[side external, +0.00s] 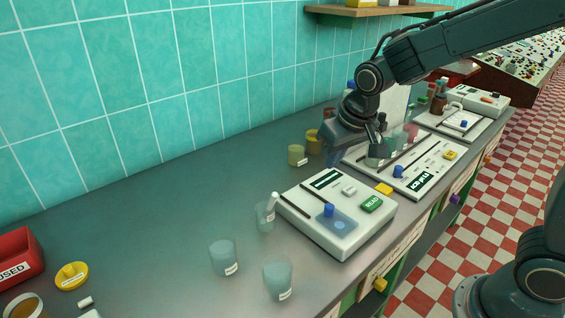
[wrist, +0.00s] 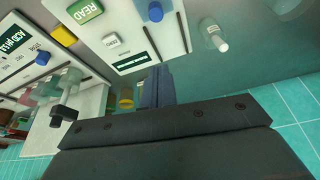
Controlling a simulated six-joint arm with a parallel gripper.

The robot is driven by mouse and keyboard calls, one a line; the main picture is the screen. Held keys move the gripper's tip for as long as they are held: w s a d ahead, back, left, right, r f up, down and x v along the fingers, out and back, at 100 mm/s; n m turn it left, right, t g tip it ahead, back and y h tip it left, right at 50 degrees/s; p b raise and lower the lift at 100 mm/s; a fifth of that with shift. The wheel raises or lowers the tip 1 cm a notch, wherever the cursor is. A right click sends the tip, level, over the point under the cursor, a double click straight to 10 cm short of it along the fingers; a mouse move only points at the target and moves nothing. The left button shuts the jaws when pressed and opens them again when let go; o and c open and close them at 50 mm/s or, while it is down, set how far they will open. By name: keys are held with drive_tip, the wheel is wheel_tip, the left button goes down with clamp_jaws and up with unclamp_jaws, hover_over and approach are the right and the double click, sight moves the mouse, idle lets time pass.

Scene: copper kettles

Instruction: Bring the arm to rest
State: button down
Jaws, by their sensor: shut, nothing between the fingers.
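My gripper (side external: 335,154) hangs over the back part of the steel counter, at the left end of the second white instrument (side external: 412,182). In the wrist view my gripper's blue-grey fingers (wrist: 157,76) are together, with nothing between them. The fingers point down beyond the dark gripper body. The arm reaches in from the upper right and bends down at the wrist. Whether the fingertips touch anything below is hard to tell, but they look clear of the counter.
The white instrument with a green READ button (side external: 371,203) stands in front. Glass beakers (side external: 278,278) stand at its left, and a yellowish jar (side external: 296,155) stands behind. A red USED bin (side external: 18,256) and yellow dish (side external: 71,275) lie far left. The left counter is mostly clear.

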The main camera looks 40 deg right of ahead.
drive_tip(key=s+d+r+n, duration=0.1)
drive_tip(key=s+r, duration=0.3)
drive_tip(key=s, duration=0.6)
drive_tip(key=s+d+r+t, duration=0.1)
drive_tip(key=s+r, duration=0.2)
drive_tip(key=s, duration=0.8)
drive_tip(key=shift+s+d+r+n+t, duration=0.2)
drive_tip(key=shift+d+r+n+t, duration=0.1)
drive_tip(key=shift+d+r+n, duration=0.1)
